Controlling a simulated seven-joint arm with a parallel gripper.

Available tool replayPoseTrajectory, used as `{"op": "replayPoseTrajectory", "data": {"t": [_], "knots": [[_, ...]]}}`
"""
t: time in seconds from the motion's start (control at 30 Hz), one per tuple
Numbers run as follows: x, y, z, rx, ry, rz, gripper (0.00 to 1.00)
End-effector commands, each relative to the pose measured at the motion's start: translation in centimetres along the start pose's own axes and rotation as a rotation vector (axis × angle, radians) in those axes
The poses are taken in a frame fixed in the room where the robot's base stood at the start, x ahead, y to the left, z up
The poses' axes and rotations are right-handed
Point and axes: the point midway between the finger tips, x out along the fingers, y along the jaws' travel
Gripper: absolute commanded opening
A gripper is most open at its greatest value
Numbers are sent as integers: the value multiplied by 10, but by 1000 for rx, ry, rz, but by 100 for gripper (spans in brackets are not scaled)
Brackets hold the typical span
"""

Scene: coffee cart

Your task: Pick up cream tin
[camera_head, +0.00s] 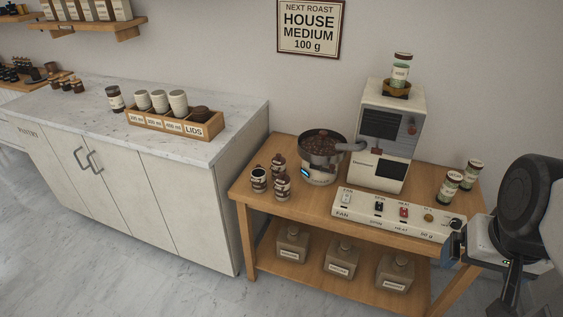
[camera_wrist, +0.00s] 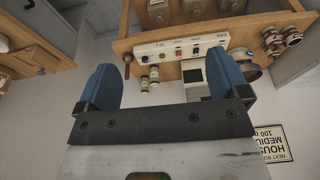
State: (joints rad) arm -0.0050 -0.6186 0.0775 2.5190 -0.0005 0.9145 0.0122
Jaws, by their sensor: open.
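Several small tins with cream-coloured labels are in view; I cannot tell which is the cream tin. Two stand at the cart's right end, a front tin (camera_head: 449,187) and a back tin (camera_head: 472,174); this pair also shows in the wrist view (camera_wrist: 149,78). Another tin (camera_head: 401,68) sits upright in the holder on top of the roaster. Several dark-lidded tins (camera_head: 281,186) stand at the cart's left end. My gripper (camera_wrist: 164,66) is open, with nothing between its blue fingers. In the head view my arm is at the far right, beside the cart.
The wooden cart (camera_head: 257,203) holds the white roaster (camera_head: 391,130), a round bean tray (camera_head: 322,165) and a switch panel (camera_head: 387,216). Several square bottles (camera_head: 341,262) stand on its lower shelf. A marble counter (camera_head: 75,115) with a cup organiser (camera_head: 215,126) is at left.

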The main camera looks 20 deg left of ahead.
Motion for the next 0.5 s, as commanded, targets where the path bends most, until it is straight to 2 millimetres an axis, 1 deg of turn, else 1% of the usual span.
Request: {"op": "replayPoseTrajectory", "data": {"t": [0.17,0.27,0.5], "knots": [[9,-17,-32,-32,41,-32,93],[18,-32,-58,-54,76,-57,93],[42,-78,-124,-108,174,-120,93]]}}
